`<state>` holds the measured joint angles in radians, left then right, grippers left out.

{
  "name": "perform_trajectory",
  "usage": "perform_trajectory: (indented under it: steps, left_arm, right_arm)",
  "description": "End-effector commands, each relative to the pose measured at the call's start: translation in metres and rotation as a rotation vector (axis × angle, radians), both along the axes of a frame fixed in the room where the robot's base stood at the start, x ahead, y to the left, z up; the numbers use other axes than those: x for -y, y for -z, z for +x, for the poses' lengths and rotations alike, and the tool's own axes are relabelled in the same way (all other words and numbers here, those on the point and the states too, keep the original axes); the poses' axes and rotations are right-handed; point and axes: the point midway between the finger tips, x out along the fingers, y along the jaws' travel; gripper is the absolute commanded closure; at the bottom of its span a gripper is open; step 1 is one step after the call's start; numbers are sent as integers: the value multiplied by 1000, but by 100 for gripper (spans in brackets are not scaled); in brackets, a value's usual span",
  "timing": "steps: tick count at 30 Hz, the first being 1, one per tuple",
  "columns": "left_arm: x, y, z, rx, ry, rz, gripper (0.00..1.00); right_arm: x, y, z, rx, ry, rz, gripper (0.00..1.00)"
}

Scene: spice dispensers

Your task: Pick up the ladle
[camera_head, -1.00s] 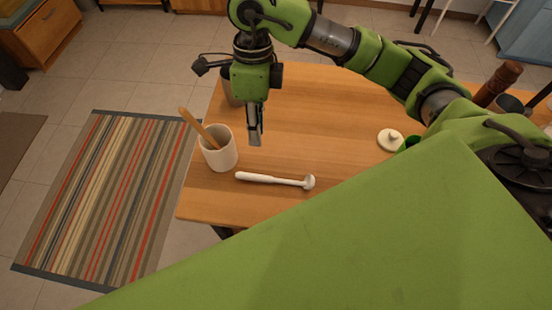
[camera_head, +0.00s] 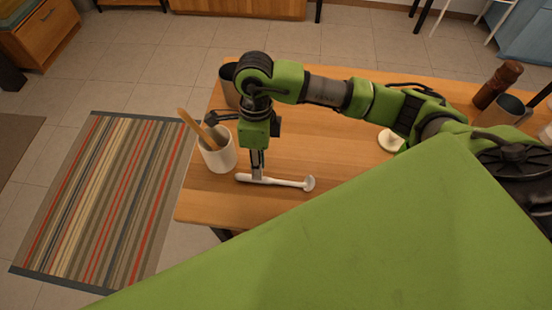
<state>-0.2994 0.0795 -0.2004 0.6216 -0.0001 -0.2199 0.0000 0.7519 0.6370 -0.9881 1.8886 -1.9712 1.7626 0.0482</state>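The white ladle (camera_head: 286,183) lies on the wooden table (camera_head: 320,140), its handle to the left and its small round bowl to the right. My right gripper (camera_head: 257,176) points down at the ladle's handle, with its fingertips at or just above it. The fingers look close together from this side, and I cannot tell whether they grip the handle. My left gripper is not in view.
A white crock (camera_head: 220,156) with a wooden utensil stands just left of the ladle's handle. A dark cup (camera_head: 229,85) stands behind my gripper. A white lid (camera_head: 390,140), a brown mill (camera_head: 497,86) and another cup (camera_head: 503,110) are to the right.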

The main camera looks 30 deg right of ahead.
Motion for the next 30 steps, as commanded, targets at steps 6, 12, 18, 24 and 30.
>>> perform_trajectory:
  steps: [6,12,18,24,30]
  left_arm:
    - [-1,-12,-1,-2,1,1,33]
    - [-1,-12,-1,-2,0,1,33]
    - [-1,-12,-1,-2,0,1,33]
    - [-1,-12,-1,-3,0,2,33]
    - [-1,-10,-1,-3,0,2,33]
  right_arm:
    - [-2,29,-7,-3,1,-1,82]
    - [-2,35,-7,1,0,-1,82]
    - [-2,35,-7,0,0,0,100]
    - [-2,35,-7,0,0,0,100]
    - [-2,33,-6,1,0,0,100]
